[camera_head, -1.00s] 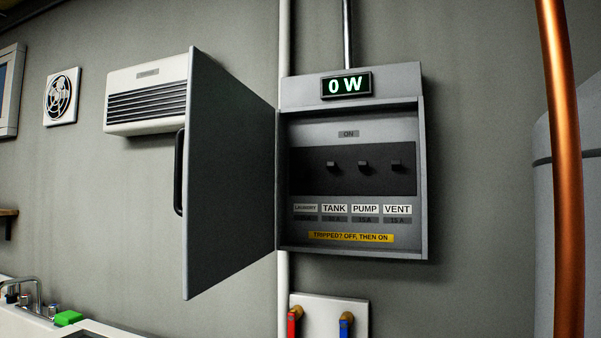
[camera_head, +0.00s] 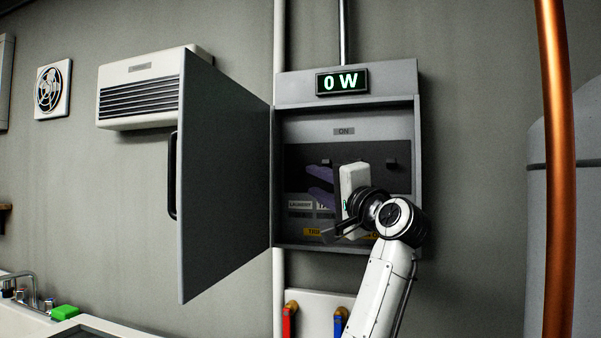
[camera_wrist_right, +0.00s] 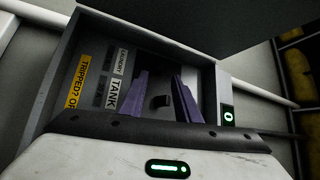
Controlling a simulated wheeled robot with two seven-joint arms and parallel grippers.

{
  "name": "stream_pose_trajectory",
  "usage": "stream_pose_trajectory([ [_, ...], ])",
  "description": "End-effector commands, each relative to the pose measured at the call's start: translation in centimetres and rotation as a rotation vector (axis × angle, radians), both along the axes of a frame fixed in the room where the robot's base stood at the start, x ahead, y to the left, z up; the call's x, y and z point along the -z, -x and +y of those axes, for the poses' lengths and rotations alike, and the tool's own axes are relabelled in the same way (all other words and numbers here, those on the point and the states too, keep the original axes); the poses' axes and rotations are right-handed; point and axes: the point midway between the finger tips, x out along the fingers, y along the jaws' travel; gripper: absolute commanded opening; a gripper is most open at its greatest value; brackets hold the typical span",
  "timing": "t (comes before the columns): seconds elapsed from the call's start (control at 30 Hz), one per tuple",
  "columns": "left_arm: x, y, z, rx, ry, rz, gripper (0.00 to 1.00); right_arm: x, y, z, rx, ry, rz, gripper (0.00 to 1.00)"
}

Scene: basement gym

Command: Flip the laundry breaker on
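The grey breaker panel (camera_head: 345,249) is open on the wall, with its door (camera_head: 225,180) swung out to the left. A LAUNDRY label (camera_head: 300,205) is at its left end; I cannot make out the laundry switch. My right gripper (camera_head: 319,184) is at the panel front, its two purple fingers apart and pointing left toward the laundry side. The right wrist view shows the fingers (camera_wrist_right: 161,76) open, with a dark switch (camera_wrist_right: 160,101) appearing between them near the TANK label (camera_wrist_right: 115,94); contact cannot be told. The gripper hides part of the switch row. My left gripper is out of view.
A copper pipe (camera_head: 555,170) runs down at the right. Red (camera_head: 289,320) and blue (camera_head: 340,322) valve handles sit below the panel. The open door bounds the left side.

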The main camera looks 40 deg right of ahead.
Motion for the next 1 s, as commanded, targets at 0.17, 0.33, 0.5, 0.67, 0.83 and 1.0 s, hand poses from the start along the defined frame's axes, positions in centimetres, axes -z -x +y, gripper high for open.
stream_pose_trajectory([
  [0.17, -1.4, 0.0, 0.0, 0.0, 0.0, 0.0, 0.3, -1.1, -3.3, -0.9, -0.001, 0.001, 0.002, 0.3],
  [0.33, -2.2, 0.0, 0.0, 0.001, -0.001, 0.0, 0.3, -1.7, -5.9, -1.6, -0.001, 0.002, 0.002, 0.3],
  [0.5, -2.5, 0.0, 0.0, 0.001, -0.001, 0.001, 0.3, -1.9, -7.2, -2.0, 0.0, 0.003, 0.001, 0.3],
  [0.67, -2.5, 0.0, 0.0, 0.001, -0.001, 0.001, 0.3, -1.9, -7.5, -2.1, 0.002, 0.005, 0.0, 0.3],
  [0.83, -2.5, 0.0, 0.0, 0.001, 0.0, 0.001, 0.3, -1.9, -7.5, -2.1, 0.002, 0.005, 0.0, 0.28],
  [1.0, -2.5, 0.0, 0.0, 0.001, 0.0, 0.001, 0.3, -1.9, -7.5, -2.1, 0.002, 0.004, 0.0, 0.0],
])
